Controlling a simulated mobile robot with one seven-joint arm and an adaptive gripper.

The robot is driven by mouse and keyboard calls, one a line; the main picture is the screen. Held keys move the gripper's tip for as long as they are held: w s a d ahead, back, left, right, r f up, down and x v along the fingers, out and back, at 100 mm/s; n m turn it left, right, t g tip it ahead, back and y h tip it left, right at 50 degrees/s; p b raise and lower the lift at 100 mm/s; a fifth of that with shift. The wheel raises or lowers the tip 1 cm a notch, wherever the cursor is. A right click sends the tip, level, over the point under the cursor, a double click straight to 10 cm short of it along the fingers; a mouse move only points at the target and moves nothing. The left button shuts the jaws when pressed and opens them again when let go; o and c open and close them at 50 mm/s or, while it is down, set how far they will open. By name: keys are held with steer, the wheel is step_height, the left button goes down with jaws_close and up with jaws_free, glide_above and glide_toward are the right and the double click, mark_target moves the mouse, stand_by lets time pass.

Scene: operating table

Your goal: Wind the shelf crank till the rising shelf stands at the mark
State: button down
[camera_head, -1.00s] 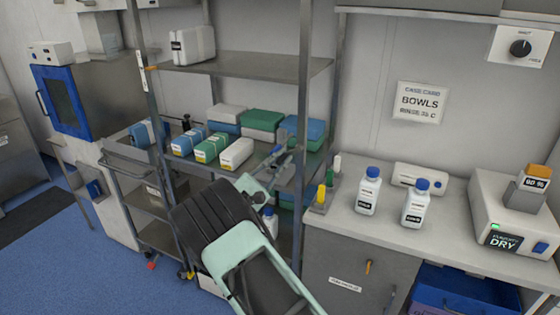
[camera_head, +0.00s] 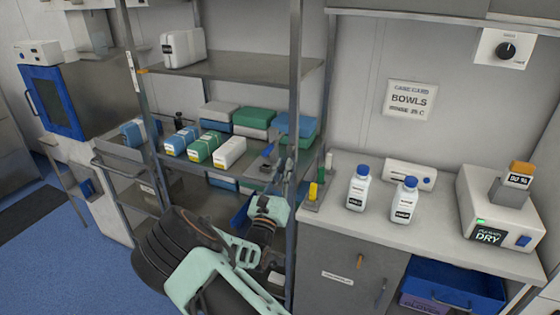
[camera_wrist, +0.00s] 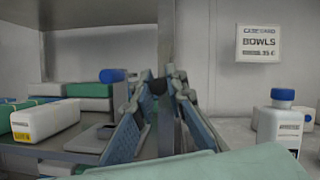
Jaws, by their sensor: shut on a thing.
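The metal rack's upper shelf (camera_head: 245,69) bears a white canister (camera_head: 184,48). An orange pointer (camera_head: 141,71) is at its left front corner, beside a pale strip (camera_head: 131,73) on the post. The strip's markings are too small to read, so I cannot tell how pointer and mark line up. My gripper (camera_head: 282,168) is at the right front post; it also shows in the wrist view (camera_wrist: 163,92). Its fingers are shut around a small dark piece (camera_wrist: 160,85), apparently the crank's handle, in front of the post. The rest of the crank is mostly hidden by the fingers.
Several wrapped packs (camera_head: 204,148) and boxes fill the shelf below, left of my gripper. Right of the post, a counter (camera_head: 330,215) holds two white bottles (camera_head: 358,190) and a dryer (camera_head: 490,215). A yellow-capped item (camera_head: 313,191) stands close to the post.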

steer(key=shift+s+d+n+y+p, duration=0.1)
steer(key=shift+d+n+y+p, duration=0.2)
steer(key=shift+n+y+p, duration=0.55)
steer(key=shift+s+d+n+y+p, duration=0.15)
steer(key=shift+d+n+p, duration=0.25)
steer(key=shift+n, duration=0.95)
steer(key=shift+n, duration=0.3)
steer(key=c, duration=1.9)
jaws_free()
steer(key=shift+c, duration=0.2)
steer(key=v, duration=1.2)
steer(key=shift+r, duration=0.15)
